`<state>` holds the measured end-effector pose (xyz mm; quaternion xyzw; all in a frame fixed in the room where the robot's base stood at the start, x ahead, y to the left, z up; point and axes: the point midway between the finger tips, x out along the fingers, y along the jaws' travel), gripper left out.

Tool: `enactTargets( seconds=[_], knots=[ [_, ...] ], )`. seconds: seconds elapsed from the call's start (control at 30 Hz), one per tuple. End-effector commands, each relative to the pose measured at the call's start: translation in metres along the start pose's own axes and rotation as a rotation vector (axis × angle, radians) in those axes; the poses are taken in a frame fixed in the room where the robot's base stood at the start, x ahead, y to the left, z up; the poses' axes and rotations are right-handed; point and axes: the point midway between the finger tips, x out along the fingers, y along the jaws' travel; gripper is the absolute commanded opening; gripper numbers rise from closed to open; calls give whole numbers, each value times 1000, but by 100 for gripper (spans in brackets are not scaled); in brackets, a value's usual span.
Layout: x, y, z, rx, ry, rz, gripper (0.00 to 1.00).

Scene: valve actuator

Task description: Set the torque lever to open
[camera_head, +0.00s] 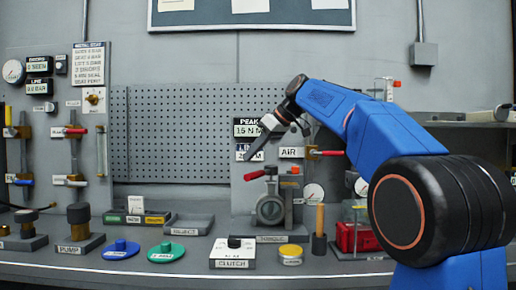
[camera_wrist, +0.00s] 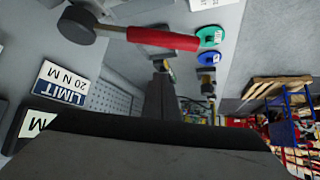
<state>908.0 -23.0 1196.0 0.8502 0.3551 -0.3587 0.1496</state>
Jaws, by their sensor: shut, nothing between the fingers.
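In the wrist view my gripper (camera_wrist: 160,68) lies below the handle in the picture, with a gap visible. I cannot tell the lever's open mark.
A PEAK display (camera_head: 260,127) and a LIMIT sign (camera_wrist: 66,84) are on the wall behind. An AIR lever (camera_head: 328,153) sits to the right.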

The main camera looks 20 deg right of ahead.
Motion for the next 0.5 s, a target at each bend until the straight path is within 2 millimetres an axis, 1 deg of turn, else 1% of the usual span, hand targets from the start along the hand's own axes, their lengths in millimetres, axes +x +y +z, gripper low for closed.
enactTargets(
  seconds=[0.03, 0.3, 0.4, 0.5],
  knots=[
    [10, -1, 0, 0, -1, -3, 0],
    [50, 0, 0, 0, -1, -1, 0],
    [40, 0, 12, 1, 0, 3, 0],
    [35, 0, 22, 2, 0, 2, 0]
  ],
)
